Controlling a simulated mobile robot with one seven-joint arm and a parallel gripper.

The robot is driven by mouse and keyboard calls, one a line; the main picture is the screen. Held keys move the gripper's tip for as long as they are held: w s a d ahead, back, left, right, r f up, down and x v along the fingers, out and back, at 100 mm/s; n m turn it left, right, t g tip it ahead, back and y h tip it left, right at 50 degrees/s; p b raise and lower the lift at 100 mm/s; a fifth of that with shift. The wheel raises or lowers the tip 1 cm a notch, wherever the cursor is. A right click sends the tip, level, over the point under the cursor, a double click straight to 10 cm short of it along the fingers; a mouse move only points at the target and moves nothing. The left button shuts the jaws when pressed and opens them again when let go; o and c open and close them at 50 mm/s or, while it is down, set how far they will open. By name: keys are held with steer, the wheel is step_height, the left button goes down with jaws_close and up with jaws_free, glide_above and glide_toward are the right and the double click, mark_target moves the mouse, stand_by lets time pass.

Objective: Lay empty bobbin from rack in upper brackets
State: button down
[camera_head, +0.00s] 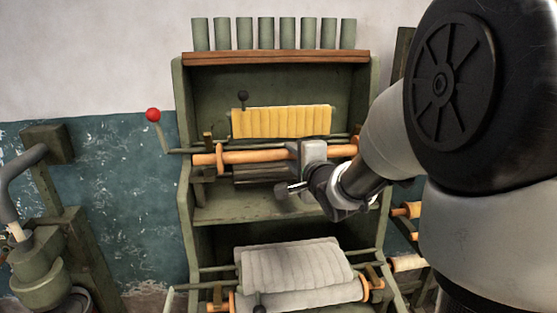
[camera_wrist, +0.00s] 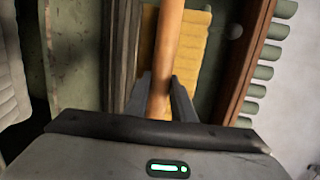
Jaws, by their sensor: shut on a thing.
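The empty bobbin (camera_head: 250,156), a bare orange wooden roller with a flange near each end, lies level across the front of the machine's upper bay. My gripper (camera_head: 308,152) is shut on it right of its middle. In the wrist view my gripper (camera_wrist: 159,90) has a finger on each side of the bobbin (camera_wrist: 166,45). The left upper bracket (camera_head: 197,172) is by the bobbin's left end; whether the bobbin rests in it or hangs just above is unclear. The right bracket is largely hidden by my arm. The rack (camera_head: 413,236) at right is partly hidden and holds orange bobbins.
A red-knobbed lever (camera_head: 153,115) sticks out at left. A grey-white roll (camera_head: 295,267) fills the lower bay. Several green cylinders (camera_head: 262,34) stand on the top shelf. The middle shelf (camera_head: 235,206) has bare room.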

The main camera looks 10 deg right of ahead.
steer(key=d+r+x, duration=0.1)
steer(key=x, duration=0.6)
steer(key=shift+f, duration=0.4)
steer(key=shift+w, duration=0.2)
steer(key=shift+s, duration=0.15)
steer(key=shift+f, duration=0.15)
stand_by(0.5)
steer(key=shift+d+f+b, duration=0.1)
steer(key=shift+f+b, duration=1.05)
steer(key=shift+f, duration=0.05)
steer(key=shift+f, duration=0.15)
steer(key=shift+f+b, duration=0.3)
steer(key=shift+b, duration=0.1)
steer(key=shift+f, duration=0.15)
stand_by(0.4)
